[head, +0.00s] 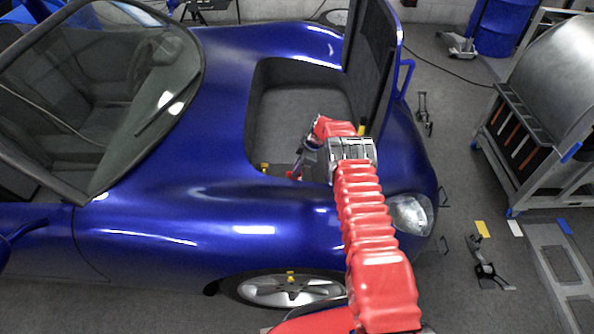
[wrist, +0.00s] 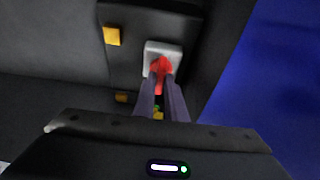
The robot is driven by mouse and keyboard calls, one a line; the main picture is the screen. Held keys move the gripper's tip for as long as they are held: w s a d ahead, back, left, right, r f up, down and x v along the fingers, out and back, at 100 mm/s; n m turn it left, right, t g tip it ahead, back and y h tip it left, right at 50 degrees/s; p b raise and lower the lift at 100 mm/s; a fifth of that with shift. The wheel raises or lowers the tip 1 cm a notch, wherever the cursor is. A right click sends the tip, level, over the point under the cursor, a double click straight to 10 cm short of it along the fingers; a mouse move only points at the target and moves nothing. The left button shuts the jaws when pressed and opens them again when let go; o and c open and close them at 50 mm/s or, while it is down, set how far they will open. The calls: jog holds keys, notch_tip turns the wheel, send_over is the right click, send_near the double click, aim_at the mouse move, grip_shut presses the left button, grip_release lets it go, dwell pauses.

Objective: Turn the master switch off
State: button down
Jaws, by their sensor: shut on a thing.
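The master switch is a red knob (wrist: 161,67) on a light grey square plate (wrist: 165,48), fixed to a dark panel (wrist: 140,22) in the wrist view. My gripper (wrist: 161,82) has its two dark fingers closed on the red knob, and they hide its lower part. In the head view my gripper (head: 296,172) reaches down into the open front compartment of the blue car (head: 210,150). The switch is too small there to make out its position clearly.
In the head view the raised lid (head: 372,65) stands beside my arm. A metal drum rig (head: 555,90) stands at right.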

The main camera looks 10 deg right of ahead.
jog(key=shift+f, duration=0.1)
jog(key=c, duration=1.8)
grip_release()
jog(key=v, duration=1.3)
jog(key=shift+d+r, duration=0.15)
jog(key=shift+r, duration=0.2)
